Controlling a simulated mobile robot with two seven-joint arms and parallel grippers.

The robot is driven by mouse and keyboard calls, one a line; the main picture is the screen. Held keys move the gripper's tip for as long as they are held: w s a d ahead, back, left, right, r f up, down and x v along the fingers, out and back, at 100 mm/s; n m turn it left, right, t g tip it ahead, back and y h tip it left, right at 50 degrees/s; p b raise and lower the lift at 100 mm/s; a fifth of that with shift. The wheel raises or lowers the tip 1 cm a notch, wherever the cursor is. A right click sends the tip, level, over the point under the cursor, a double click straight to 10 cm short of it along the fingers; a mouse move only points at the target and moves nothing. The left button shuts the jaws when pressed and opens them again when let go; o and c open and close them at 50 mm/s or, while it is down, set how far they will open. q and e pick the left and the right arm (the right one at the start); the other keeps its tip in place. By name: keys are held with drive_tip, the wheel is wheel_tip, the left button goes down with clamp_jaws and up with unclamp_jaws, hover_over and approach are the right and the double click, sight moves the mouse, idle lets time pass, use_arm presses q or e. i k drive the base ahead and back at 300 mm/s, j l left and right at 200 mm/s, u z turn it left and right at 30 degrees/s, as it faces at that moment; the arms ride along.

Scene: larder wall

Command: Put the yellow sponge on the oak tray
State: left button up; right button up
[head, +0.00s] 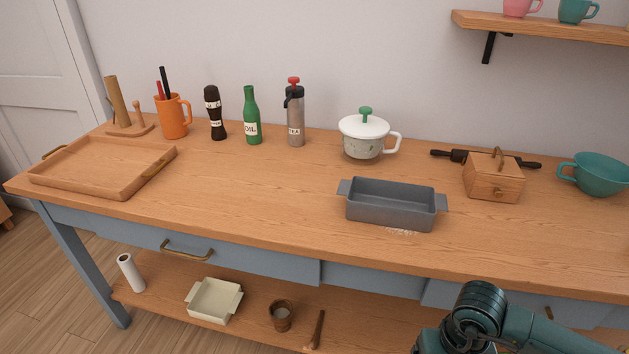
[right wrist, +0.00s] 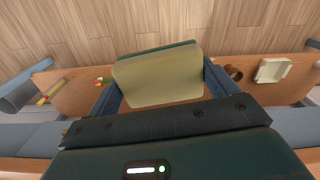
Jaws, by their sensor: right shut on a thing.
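The yellow sponge (right wrist: 158,80), a pale yellow block with a dark green layer along one side, is between the fingers of my right gripper (right wrist: 162,88). The gripper is shut on it. In the head view my right arm shows at the bottom right, but its gripper and the sponge are out of frame. The oak tray (head: 95,167) lies at the left end of the counter, with low walls and brass handles. It is empty. My left gripper is in neither view.
Behind the tray stand an orange mug (head: 173,117), a green oil bottle (head: 251,117) and a grey flask (head: 295,118). A grey baking dish (head: 390,206) sits mid-counter near a white lidded pot (head: 364,137). The counter between tray and dish is clear. The lower shelf holds a cream dish (head: 213,301).

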sight(123, 169)
drive_tip(key=j+u, duration=0.1)
drive_tip(key=j, duration=0.3)
drive_tip(key=i+j+u, duration=0.1)
drive_tip(key=j, duration=0.3)
drive_tip(key=i+j+u, duration=0.1)
drive_tip(key=j, duration=0.3)
drive_tip(key=i+j+u, duration=0.1)
drive_tip(key=j, duration=0.3)
drive_tip(key=i+j+u, duration=0.1)
drive_tip(key=j, duration=0.25)
drive_tip(key=i+j+u, duration=0.1)
drive_tip(key=i+j, duration=0.15)
drive_tip(key=j, duration=0.15)
drive_tip(key=i+j+u, duration=0.1)
drive_tip(key=j, duration=0.25)
